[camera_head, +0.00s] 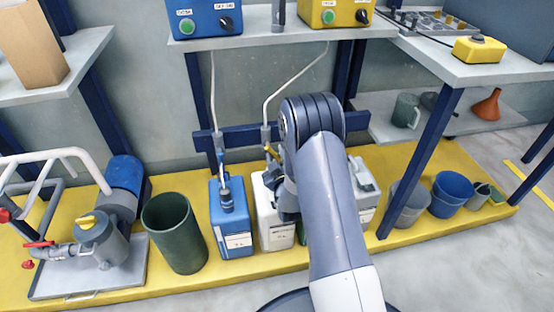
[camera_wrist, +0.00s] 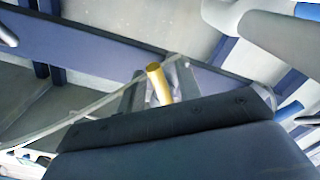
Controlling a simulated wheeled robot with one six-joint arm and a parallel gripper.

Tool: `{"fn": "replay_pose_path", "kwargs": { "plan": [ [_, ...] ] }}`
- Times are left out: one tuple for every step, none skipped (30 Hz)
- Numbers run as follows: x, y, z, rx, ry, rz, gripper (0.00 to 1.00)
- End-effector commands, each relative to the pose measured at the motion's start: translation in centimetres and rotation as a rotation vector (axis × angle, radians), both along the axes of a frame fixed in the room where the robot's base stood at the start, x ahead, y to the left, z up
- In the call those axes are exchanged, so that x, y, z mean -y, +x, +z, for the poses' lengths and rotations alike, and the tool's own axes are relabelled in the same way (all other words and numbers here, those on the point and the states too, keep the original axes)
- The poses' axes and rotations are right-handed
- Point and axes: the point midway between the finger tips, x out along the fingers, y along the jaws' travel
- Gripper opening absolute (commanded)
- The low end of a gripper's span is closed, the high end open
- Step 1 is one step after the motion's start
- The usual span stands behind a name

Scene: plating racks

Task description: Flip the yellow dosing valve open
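The yellow dosing valve handle (camera_head: 272,153) stands above the white canister (camera_head: 275,222) in the head view, just left of my forearm. In the wrist view the yellow handle (camera_wrist: 159,84) is a short upright bar between my gripper's two grey fingers (camera_wrist: 159,94). One finger is on each side of it. I cannot tell whether they press on it or leave a small gap. In the head view my gripper (camera_head: 284,190) is over the white canister, partly hidden by my arm. The valve body is mostly hidden.
A blue canister (camera_head: 231,222) stands left of the white one, and another white canister (camera_head: 364,188) is behind my arm. Thin clear hoses (camera_head: 288,78) run up to the blue and yellow control boxes (camera_head: 333,12). A green bin (camera_head: 174,233) and a pump (camera_head: 101,240) are farther left.

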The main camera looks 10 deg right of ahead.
Motion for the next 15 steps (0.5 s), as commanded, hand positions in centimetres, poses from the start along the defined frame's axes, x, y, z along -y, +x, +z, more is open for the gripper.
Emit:
{"fn": "replay_pose_path", "kwargs": {
  "plan": [
    [0.0,-0.2,0.0,-0.002,0.0,0.0,0.33],
    [0.0,-0.5,0.0,-0.002,0.0,0.0,0.33],
    [0.0,-0.9,0.1,-0.003,0.0,0.0,0.33],
    [0.0,-1.3,0.1,-0.004,0.0,0.0,0.33],
    [0.0,-1.8,0.1,-0.005,0.0,0.0,0.33],
    [0.0,-2.5,0.1,-0.005,0.0,0.0,0.33],
    [0.0,-3.1,0.2,-0.005,0.0,0.0,0.33],
    [0.0,-3.7,0.1,-0.007,0.0,0.0,0.33],
    [0.0,-4.6,0.1,-0.006,0.0,0.0,0.33],
    [0.0,-5.2,0.2,-0.006,0.0,0.0,0.33],
    [0.0,-5.8,0.2,-0.006,0.0,0.0,0.33],
    [0.0,-6.6,0.1,-0.006,0.0,0.0,0.33],
    [0.0,-7.2,0.1,-0.006,0.0,0.0,0.33],
    [0.0,-7.8,0.1,-0.006,0.0,0.0,0.33],
    [0.0,-8.5,0.1,-0.006,0.0,0.0,0.33]
  ]
}}
